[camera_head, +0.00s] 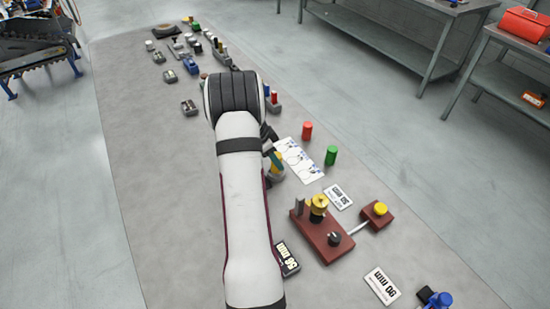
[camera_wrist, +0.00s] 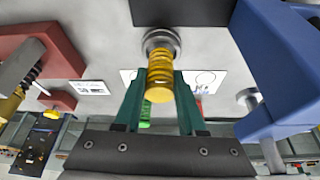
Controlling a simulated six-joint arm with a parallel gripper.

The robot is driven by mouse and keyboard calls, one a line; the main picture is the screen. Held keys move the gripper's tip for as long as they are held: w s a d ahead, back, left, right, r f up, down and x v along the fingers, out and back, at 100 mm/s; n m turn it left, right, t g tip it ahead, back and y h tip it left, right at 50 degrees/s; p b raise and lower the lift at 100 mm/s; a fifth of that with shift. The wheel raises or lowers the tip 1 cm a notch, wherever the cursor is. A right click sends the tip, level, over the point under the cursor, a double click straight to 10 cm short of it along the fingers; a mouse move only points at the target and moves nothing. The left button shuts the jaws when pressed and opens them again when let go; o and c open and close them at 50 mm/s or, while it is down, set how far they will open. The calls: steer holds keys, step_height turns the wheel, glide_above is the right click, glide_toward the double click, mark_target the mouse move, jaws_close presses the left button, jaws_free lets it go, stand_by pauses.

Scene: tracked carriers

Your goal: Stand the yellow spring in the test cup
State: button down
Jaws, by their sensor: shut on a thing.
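My gripper (camera_wrist: 158,82) is shut on the yellow spring (camera_wrist: 160,72), with one green finger on each side of its coils. The spring's far end lines up with the round grey metal test cup (camera_wrist: 174,36) in the wrist view. I cannot tell whether that end is inside the cup or just above it. In the head view my arm covers most of this spot. A bit of the yellow spring (camera_head: 277,158) shows beside my arm, with a grey part just below it.
A red-brown fixture (camera_head: 322,236) with a brass-coloured top stands to the right. Red (camera_head: 307,131) and green (camera_head: 331,155) cylinders stand near a white printed sheet (camera_head: 300,160). A large blue part (camera_wrist: 275,70) is close on the right in the wrist view. The table's left side is mostly clear.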

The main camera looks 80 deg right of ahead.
steer(key=shift+f, duration=0.75)
jaws_free()
stand_by(0.5)
stand_by(0.4)
steer(key=shift+r, duration=3.5)
